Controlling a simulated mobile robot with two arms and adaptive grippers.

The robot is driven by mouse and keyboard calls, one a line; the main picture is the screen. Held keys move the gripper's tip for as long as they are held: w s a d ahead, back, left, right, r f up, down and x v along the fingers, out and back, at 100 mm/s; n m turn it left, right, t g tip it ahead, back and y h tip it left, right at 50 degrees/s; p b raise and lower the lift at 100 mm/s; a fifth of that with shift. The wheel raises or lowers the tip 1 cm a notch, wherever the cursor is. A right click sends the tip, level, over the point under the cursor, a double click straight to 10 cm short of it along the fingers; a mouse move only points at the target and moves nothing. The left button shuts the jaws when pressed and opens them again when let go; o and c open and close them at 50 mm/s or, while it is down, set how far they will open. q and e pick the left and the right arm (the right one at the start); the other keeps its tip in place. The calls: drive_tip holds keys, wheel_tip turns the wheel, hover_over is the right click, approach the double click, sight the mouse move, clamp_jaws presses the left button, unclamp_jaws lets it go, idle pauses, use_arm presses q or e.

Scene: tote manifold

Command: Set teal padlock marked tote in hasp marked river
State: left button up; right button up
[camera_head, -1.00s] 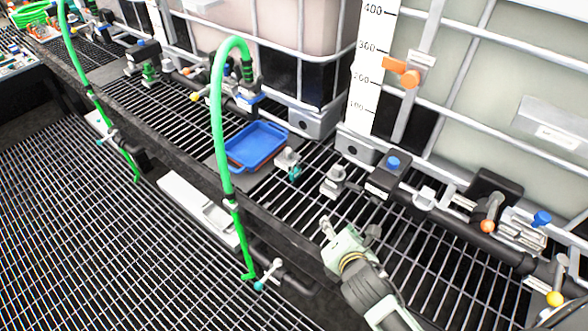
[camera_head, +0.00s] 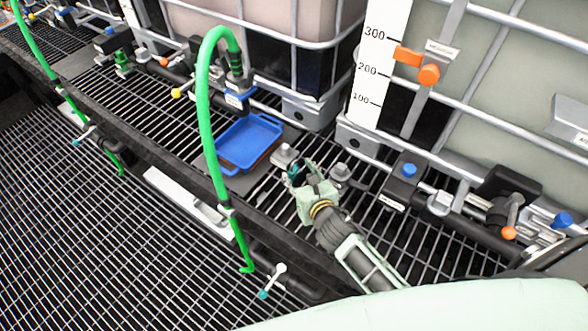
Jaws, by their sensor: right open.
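A small teal object (camera_head: 293,174), probably the teal padlock, is at a grey block (camera_head: 285,155) on the grating, right of the blue tray. Its marking is too small to read. My right gripper (camera_head: 299,170) is open, with its fingertips right at the teal object and partly hiding it; I cannot tell whether they touch. A second grey fitting (camera_head: 340,172) stands just right of the gripper. I cannot read which hasp is marked river. My left gripper is not in view.
A blue tray (camera_head: 226,167) lies left of the gripper. A green hose (camera_head: 204,110) arches up in front of it. A black pipe (camera_head: 480,233) with valves and an orange-tipped handle (camera_head: 508,232) runs along the right. Caged tanks (camera_head: 510,100) stand behind.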

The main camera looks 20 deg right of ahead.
sight(294, 169)
drive_tip(key=x, duration=0.3)
drive_tip(key=shift+w+f, duration=0.1)
drive_tip(key=shift+w, duration=0.15)
drive_tip(key=shift+s, duration=0.1)
drive_tip(key=shift+c, duration=0.2)
clamp_jaws()
